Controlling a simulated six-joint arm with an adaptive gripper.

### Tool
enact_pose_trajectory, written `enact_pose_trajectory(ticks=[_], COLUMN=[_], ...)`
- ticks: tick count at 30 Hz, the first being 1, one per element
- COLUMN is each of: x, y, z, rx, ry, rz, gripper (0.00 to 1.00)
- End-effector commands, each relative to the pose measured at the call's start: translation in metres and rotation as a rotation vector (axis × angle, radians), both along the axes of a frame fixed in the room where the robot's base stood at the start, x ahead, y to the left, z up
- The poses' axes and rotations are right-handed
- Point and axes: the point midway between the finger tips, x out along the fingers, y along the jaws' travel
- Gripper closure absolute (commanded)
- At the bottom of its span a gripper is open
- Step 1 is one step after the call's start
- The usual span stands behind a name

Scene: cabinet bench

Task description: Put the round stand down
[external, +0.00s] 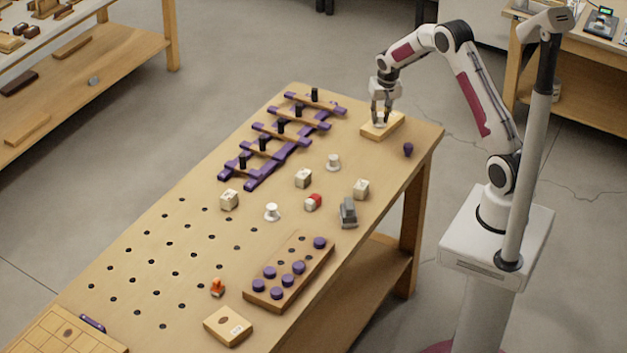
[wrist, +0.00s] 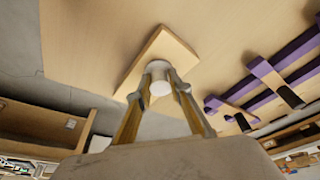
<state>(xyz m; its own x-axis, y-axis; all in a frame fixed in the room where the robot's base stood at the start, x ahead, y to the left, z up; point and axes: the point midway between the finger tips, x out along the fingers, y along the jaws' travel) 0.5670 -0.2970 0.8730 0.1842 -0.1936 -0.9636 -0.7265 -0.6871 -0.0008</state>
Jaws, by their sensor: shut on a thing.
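My gripper (external: 381,117) is at the far right end of the bench, pointing down. It is shut on a white round stand (external: 380,122), whose lower part is partly hidden by the fingers. The stand is over a pale wooden block (external: 391,130); I cannot tell whether it touches it. In the wrist view the white round stand (wrist: 160,87) shows between my two fingertips (wrist: 158,84), with the square wooden block (wrist: 172,49) beyond it.
A purple rack with black pegs (external: 265,143) lies left of my gripper. A purple knob (external: 408,149) stands near the right edge. Two white round pieces (external: 333,162) (external: 272,212), pale cubes (external: 303,178) and a grey block (external: 348,212) stand nearer. A peg tray (external: 290,268) lies in front.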

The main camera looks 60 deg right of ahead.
Motion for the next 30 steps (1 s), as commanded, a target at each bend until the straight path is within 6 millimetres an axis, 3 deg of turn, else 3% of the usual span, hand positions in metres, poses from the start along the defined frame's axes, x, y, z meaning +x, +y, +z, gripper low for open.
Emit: enact_pose_trajectory(ticks=[8,9,10,23,30], x=[0.000,0.000,0.000,0.000,-0.001], y=[0.000,0.000,0.000,0.000,0.002], z=[-0.003,-0.003,-0.003,-0.001,0.011], rx=[0.000,-0.001,0.000,-0.001,-0.001], ry=[0.000,-0.001,0.000,-0.001,-0.001], rz=[0.000,0.000,0.000,0.000,0.000], gripper=[0.91,0.70,0.63,0.63,0.63])
